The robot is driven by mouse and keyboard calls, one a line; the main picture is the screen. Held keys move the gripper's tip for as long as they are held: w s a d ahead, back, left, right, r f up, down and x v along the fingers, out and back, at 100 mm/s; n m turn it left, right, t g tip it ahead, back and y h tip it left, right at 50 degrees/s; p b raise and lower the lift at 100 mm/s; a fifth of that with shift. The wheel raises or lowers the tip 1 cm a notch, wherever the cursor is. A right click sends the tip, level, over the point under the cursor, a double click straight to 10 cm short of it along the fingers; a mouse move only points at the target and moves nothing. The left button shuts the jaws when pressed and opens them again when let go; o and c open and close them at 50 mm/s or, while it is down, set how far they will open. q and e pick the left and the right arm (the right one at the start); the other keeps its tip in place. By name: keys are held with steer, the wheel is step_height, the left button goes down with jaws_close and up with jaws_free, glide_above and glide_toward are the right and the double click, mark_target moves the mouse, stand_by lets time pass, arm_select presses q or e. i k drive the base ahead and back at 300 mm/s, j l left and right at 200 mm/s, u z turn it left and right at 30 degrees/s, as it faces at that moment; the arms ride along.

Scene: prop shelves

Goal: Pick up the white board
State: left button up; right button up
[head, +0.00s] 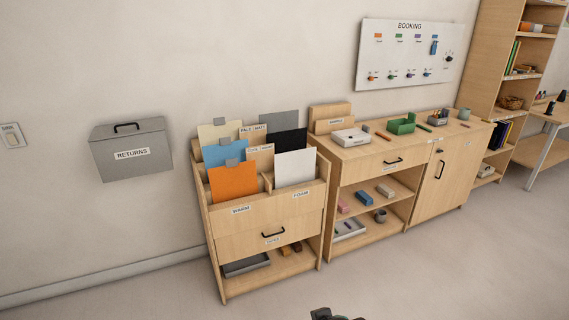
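A white board (295,167) stands upright in the front right of a light wooden bin rack, behind the FOAM label (301,195). Its lower edge is hidden by the rack's front. A black board (288,142) and a grey board (279,121) stand behind it. A small dark part of mine, perhaps of my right gripper (335,315), shows at the bottom edge, well apart from the white board. Its fingers cannot be made out. My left gripper is not in view.
Orange (233,182) and blue (223,152) boards stand in the rack's left side. A wooden cabinet (372,158) with small items adjoins on the right. A grey RETURNS box (131,153) hangs on the wall. The floor in front (430,275) is clear.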

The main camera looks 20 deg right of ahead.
mark_target(298, 166)
steer(key=i+l+u, duration=0.1)
steer(key=i+l, duration=0.2)
steer(key=i+l+u, duration=0.1)
steer(key=i+l, duration=0.2)
steer(key=i+l+u, duration=0.1)
steer(key=i+l, duration=0.2)
steer(key=l, duration=0.2)
steer(key=i+l, duration=0.25)
steer(key=l, duration=0.15)
steer(key=i+l+u, duration=0.15)
steer(key=l, duration=0.25)
steer(key=i+l+u, duration=0.1)
steer(key=i+l, duration=0.25)
steer(key=i+l+u, duration=0.1)
steer(key=i+l, duration=0.15)
steer(key=l, duration=0.3)
steer(key=i+l+u, duration=0.1)
steer(key=l, duration=0.35)
steer(key=i, duration=0.1)
